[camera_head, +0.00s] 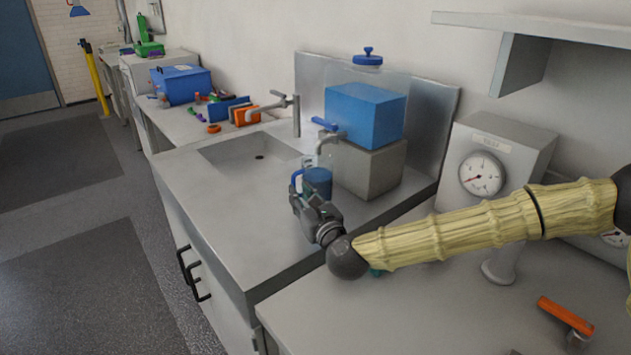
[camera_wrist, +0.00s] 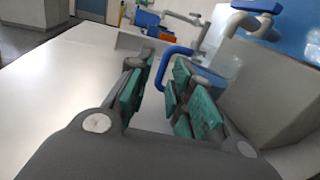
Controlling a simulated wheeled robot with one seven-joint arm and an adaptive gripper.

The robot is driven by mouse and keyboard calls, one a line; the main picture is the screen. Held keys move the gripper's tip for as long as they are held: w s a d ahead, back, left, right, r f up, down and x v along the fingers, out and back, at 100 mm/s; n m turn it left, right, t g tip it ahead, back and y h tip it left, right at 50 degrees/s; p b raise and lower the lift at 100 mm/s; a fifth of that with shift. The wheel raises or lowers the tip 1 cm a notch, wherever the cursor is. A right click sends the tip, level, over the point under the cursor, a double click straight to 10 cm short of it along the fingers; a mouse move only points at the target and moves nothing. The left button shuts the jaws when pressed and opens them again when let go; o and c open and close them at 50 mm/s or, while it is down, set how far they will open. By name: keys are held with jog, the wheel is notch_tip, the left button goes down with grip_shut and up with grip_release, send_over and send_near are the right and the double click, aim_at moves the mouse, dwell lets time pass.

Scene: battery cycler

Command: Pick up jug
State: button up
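The jug (camera_head: 318,183) stands on the grey counter in front of the grey block, under or close to a tap. It looks blue in the head view, with a blue handle on its left side. In the wrist view its blue handle (camera_wrist: 172,53) shows just past the fingertips, between them and nearer the right one; the jug's body looks clear there. My gripper (camera_head: 297,197) is at the handle side of the jug. In the wrist view my gripper (camera_wrist: 163,75) is open, its green pads apart with nothing clamped. Contact with the handle cannot be told.
A blue tank (camera_head: 366,113) with a tap (camera_head: 328,132) sits on a grey block (camera_head: 365,168) behind the jug. A sink (camera_head: 250,158) with a faucet (camera_head: 283,108) is to the left. A dial gauge box (camera_head: 500,140) stands right. The front counter left of my gripper is clear.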

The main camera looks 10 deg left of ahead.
aim_at(311, 182)
jog(key=w, duration=0.1)
jog(key=w+f, duration=0.1)
jog(key=w+a, duration=0.1)
jog(key=shift+w+f, duration=0.25)
jog(key=shift+f, duration=0.1)
jog(key=shift+w+a+r+p, duration=0.1)
jog(key=shift+a+r+p, duration=0.05)
jog(key=shift+a+p, duration=0.15)
jog(key=shift+p+x, duration=0.35)
jog(key=shift+x, duration=1.5)
jog(key=shift+a, duration=0.15)
grip_shut()
